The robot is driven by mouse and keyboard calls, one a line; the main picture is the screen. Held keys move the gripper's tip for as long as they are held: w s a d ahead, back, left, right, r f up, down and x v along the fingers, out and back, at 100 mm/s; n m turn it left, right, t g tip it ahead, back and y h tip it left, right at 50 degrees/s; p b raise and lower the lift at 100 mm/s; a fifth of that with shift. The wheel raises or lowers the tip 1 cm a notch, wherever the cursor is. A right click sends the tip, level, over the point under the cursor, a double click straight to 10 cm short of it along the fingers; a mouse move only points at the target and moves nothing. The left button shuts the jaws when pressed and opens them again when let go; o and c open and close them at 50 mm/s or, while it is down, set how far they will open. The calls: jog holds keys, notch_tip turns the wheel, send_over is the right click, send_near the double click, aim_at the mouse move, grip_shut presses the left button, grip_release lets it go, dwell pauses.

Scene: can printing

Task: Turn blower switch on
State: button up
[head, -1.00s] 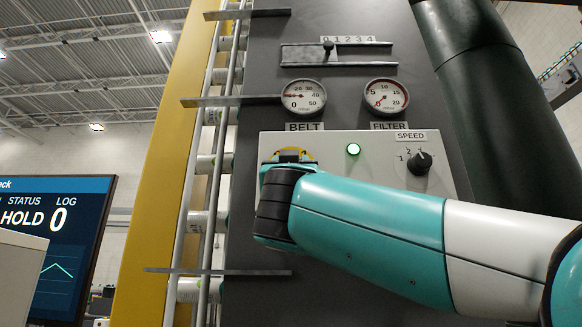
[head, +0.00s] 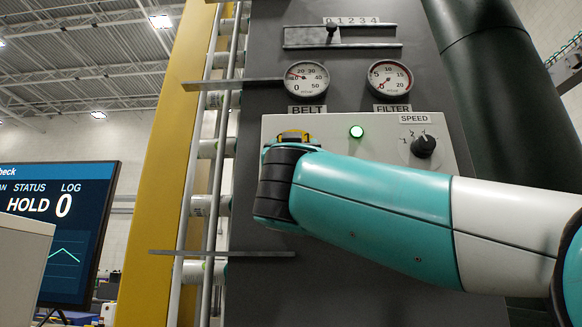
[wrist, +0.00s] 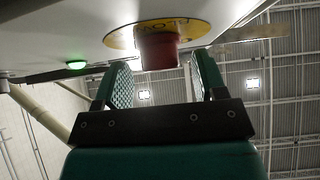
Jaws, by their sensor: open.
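A red knob (wrist: 157,50) on a round yellow plate (wrist: 120,37) sticks out of the light grey control panel in the wrist view. Part of the plate's lettering shows; the rest is too faint to read. My gripper (wrist: 160,68) is open, its two green fingers on either side of the knob, with gaps visible. In the head view my wrist (head: 280,190) covers the knob, and only a yellow bit of the plate (head: 295,137) shows above it. A lit green lamp (head: 356,132) sits on the panel (head: 385,150).
A SPEED dial (head: 424,146) is on the panel's right. The BELT gauge (head: 305,80), FILTER gauge (head: 389,81) and a slider (head: 331,35) sit above. Metal rails and rollers (head: 212,150) stand left. A screen (head: 60,210) reads HOLD 0.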

jog(key=b+v, duration=0.6)
jog(key=v, duration=1)
jog(key=shift+s+f, duration=0.2)
